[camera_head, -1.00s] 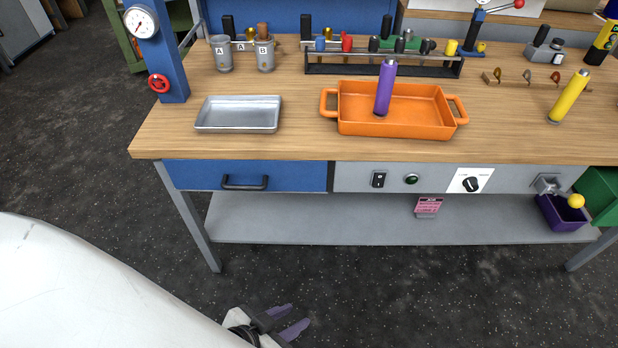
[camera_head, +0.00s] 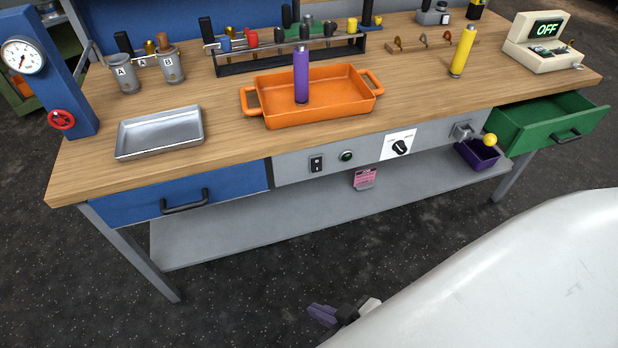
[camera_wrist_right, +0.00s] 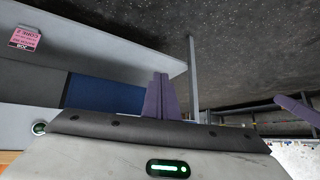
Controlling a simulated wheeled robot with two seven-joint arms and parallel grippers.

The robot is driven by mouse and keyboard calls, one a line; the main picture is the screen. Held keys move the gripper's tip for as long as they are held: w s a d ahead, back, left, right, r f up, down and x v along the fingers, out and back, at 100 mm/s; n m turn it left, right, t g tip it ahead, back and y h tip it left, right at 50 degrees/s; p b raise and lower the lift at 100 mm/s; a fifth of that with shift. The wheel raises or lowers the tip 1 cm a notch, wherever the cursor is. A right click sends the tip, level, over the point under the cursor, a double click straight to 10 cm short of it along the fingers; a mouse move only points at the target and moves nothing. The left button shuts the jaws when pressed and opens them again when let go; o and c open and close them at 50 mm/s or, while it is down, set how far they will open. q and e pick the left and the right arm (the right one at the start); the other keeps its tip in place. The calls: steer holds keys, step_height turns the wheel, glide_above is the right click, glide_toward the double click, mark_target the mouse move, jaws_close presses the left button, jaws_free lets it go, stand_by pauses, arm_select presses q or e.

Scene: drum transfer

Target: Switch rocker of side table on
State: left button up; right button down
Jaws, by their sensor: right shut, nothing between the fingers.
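The rocker's tilt is too small to tell. My right gripper (camera_head: 320,315) is shut and empty, in front of and below the panel, well apart from the rocker. Its purple fingers (camera_wrist_right: 160,97) lie together in the right wrist view. My left gripper is not in the head view.
A rotary knob (camera_head: 400,147) and a yellow-balled lever (camera_head: 489,140) sit right of the button. A blue drawer (camera_head: 231,190) is closed; a green drawer (camera_head: 552,125) stands open. A small display (camera_head: 546,29) reads OFF. A lower shelf (camera_head: 225,235) runs under the panel.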

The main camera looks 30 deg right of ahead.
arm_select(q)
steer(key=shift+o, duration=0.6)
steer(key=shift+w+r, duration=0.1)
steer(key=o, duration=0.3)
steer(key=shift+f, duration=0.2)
arm_select(e)
steer(key=w+d+f+n+t+h+b, duration=0.2)
steer(key=w+d+n+b, duration=0.3)
steer(key=d+b, duration=0.15)
arm_select(q)
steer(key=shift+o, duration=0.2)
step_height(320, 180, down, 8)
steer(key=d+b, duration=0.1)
steer(key=b, duration=0.4)
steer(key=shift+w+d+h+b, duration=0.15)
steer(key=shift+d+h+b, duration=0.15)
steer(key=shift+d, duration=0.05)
arm_select(e)
steer(key=w+d+r+n+t+h, duration=0.4)
steer(key=w+d+r+n+t, duration=0.1)
steer(key=w+d+r+n, duration=0.3)
steer(key=shift+w+d+r, duration=0.5)
steer(key=shift+w+r, duration=0.15)
steer(key=shift+r, duration=0.3)
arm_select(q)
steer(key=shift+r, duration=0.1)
